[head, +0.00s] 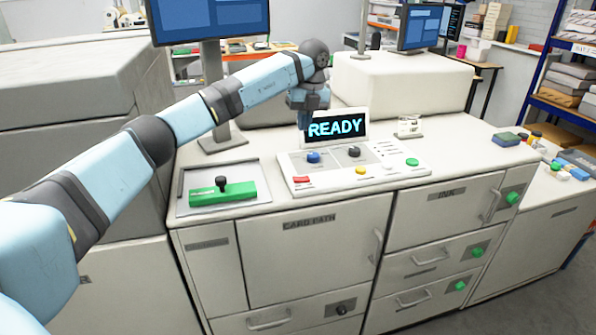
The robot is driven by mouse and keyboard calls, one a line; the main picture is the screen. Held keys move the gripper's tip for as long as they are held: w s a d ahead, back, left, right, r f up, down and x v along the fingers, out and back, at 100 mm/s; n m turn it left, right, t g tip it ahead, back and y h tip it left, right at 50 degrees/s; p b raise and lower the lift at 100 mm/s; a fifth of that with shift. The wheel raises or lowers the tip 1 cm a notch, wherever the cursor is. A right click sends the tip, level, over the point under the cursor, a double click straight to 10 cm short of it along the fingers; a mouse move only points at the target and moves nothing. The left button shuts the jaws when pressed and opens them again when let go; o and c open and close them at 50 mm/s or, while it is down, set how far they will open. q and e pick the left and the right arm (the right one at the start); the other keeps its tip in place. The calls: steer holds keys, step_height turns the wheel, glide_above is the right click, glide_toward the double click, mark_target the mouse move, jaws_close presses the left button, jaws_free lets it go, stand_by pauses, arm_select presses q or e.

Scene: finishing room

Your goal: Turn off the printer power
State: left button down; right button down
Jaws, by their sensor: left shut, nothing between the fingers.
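The printer's control panel (330,172) lies on top of the white printer cabinet. It carries a red button (301,180), a blue knob (313,157), a dark knob (354,152), a yellow button (360,170) and a green button (411,162). Behind them an upright display (338,128) is lit and reads READY. My left gripper (304,122) points down at the display's left edge, above and behind the blue knob. It is shut and empty, and it seems apart from the panel. My right gripper is not in view.
A tray (262,203) holding a green block with a black knob (222,184) is left of the panel. A monitor (210,20) stands behind it. Cabinet doors below are marked CARD PATH and INK.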

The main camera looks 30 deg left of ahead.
mark_target(297, 177)
arm_select(q)
steer(key=f+p, duration=0.1)
steer(key=f, duration=0.3)
steer(key=s+f+p, duration=0.1)
steer(key=f, duration=0.4)
steer(key=a+f+p, duration=0.1)
steer(key=f, duration=0.4)
steer(key=shift+s, duration=0.15)
steer(key=shift+f, duration=0.1)
